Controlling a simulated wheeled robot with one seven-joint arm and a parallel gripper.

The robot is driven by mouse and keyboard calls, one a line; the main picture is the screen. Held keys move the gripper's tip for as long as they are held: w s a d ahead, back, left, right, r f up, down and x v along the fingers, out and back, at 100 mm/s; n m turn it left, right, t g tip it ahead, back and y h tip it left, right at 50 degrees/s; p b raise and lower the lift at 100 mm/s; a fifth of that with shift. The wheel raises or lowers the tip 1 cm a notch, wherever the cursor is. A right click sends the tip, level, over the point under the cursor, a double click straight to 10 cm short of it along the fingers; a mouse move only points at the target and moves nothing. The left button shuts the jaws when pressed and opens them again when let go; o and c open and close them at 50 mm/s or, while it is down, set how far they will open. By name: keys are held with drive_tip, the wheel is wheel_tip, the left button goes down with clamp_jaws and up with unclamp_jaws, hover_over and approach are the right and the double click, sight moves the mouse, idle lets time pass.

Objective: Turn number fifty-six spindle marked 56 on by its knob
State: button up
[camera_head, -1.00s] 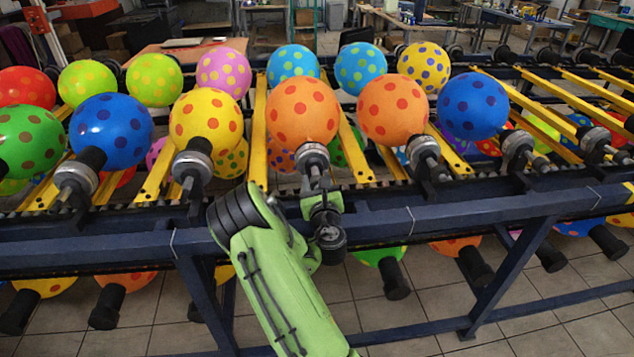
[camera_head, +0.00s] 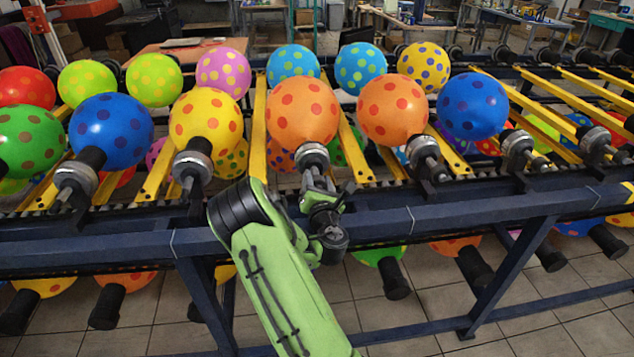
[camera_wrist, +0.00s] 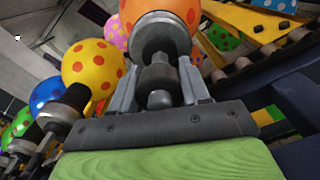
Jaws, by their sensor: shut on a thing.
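The spindle (camera_head: 312,156) under an orange balloon with darker dots (camera_head: 302,110) is at the middle of the near row in the head view. Its grey collar and dark knob (camera_wrist: 160,98) fill the middle of the wrist view. My gripper (camera_head: 316,182) is at the near end of this spindle; in the wrist view its two fingers (camera_wrist: 158,80) stand on either side of the knob, shut on it. No number 56 can be read in either view, so I cannot tell the marking. My wrist partly hides the spindle's near end in the head view.
Neighbouring spindles carry a yellow balloon (camera_head: 206,120) on the left and another orange balloon (camera_head: 392,109) on the right. A dark blue rack beam (camera_head: 470,209) runs just in front. More balloons hang below it.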

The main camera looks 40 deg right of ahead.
drive_tip(key=m, duration=0.5)
drive_tip(key=shift+m, duration=0.3)
drive_tip(key=m, duration=0.4)
drive_tip(key=shift+m, duration=0.3)
drive_tip(key=shift+f, duration=0.1)
drive_tip(key=o, duration=1.1)
drive_tip(key=shift+c, duration=0.2)
